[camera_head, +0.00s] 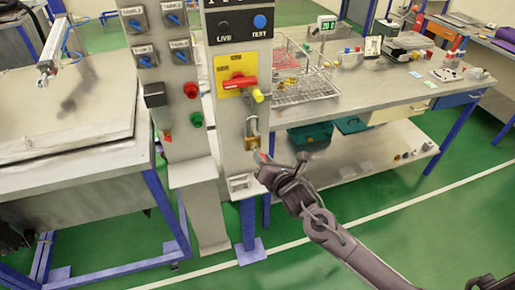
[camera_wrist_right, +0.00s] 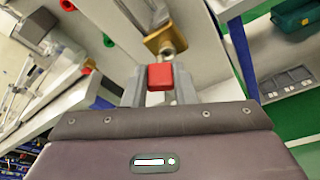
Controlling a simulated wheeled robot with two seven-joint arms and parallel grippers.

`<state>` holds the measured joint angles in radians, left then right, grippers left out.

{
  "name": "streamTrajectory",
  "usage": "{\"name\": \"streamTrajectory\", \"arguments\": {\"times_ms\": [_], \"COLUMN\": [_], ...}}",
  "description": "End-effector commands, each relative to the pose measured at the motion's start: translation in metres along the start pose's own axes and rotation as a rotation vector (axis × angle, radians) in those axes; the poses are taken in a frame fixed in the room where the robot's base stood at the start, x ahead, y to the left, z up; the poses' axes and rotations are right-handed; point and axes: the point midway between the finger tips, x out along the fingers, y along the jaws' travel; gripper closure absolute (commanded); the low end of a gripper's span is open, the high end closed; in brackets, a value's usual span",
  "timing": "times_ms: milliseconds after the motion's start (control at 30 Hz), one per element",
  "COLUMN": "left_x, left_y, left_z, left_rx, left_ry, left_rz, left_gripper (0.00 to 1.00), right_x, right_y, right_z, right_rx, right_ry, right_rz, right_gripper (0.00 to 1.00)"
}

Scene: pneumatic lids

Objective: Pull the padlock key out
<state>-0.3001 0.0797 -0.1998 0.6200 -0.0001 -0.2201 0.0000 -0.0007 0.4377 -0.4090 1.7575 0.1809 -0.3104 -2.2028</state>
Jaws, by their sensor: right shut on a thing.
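The brass padlock (camera_head: 252,143) hangs from a metal hasp on the grey post, below the red rotary switch. It also shows at the top of the right wrist view (camera_wrist_right: 166,36). The key's red head (camera_wrist_right: 160,77) is between the fingers of my right gripper (camera_wrist_right: 160,88), which is shut on it. A short metal part shows between the red head and the padlock; how deep the key sits in it I cannot tell. In the head view my right gripper (camera_head: 264,163) is just below and right of the padlock.
The red switch handle (camera_head: 237,82) on its yellow plate is above the padlock. A workbench with a wire basket (camera_head: 305,88) is behind on the right. The green floor at front right is clear.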

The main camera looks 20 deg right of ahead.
Motion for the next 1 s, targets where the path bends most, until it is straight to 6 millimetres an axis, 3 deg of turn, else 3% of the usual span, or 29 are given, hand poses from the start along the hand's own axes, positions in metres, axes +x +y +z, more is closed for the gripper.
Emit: {"name": "streamTrajectory", "arguments": {"times_ms": [700,1000], "left_x": [-0.053,-0.063], "left_y": [-0.001,-0.001], "left_z": [-0.005,-0.006], "left_rx": [0.0,0.0], "left_ry": [0.0,0.0], "left_rz": [0.0,0.0], "left_gripper": [0.64,0.64], "right_x": [-0.037,-0.046], "right_y": [0.022,0.027], "right_z": [0.031,0.036], "right_rx": [-0.001,0.0], "right_ry": [0.002,0.001], "right_rz": [0.0,0.0], "right_gripper": [1.0,1.0]}}
